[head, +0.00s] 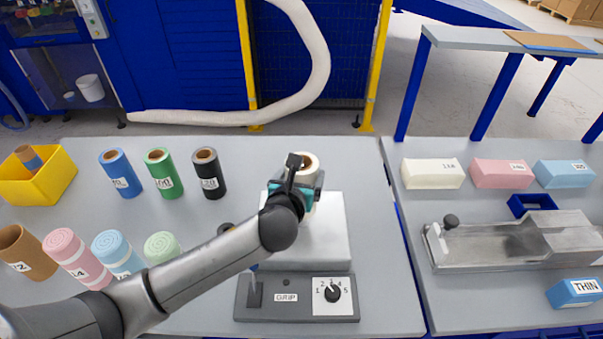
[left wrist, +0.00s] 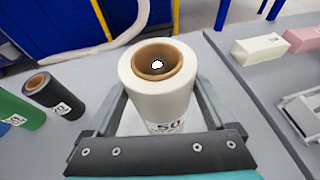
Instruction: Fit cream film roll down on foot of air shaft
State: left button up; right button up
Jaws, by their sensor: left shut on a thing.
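The cream film roll (head: 309,165) has a brown core and stands upright over the pale machine block (head: 325,240). In the left wrist view the roll (left wrist: 160,95) shows a label reading 50. My left gripper (head: 297,183) is shut on its side, with a finger on each side in the left wrist view. A small white spot shows inside the core; I cannot tell whether it is the air shaft's tip or the surface below. The rest of the shaft and its foot are hidden by roll and gripper. My right gripper is not in view.
A grey panel (head: 295,297) with a numbered dial is at the block's front. Blue, green and black rolls (head: 208,173) stand at left, behind pale foam rolls (head: 75,258). A yellow bin (head: 42,185) is far left. The right table holds foam blocks (head: 432,173) and a metal tray.

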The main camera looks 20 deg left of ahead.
pick_arm(q)
jog(key=shift+f, duration=0.1)
jog(key=shift+f+b, duration=0.9)
jog(key=shift+f, duration=1.15)
jog(key=shift+f+b, duration=0.3)
jog(key=shift+f, duration=0.2)
jog(key=o, duration=1.5)
jog(key=shift+f, duration=0.15)
jog(key=shift+o, duration=0.2)
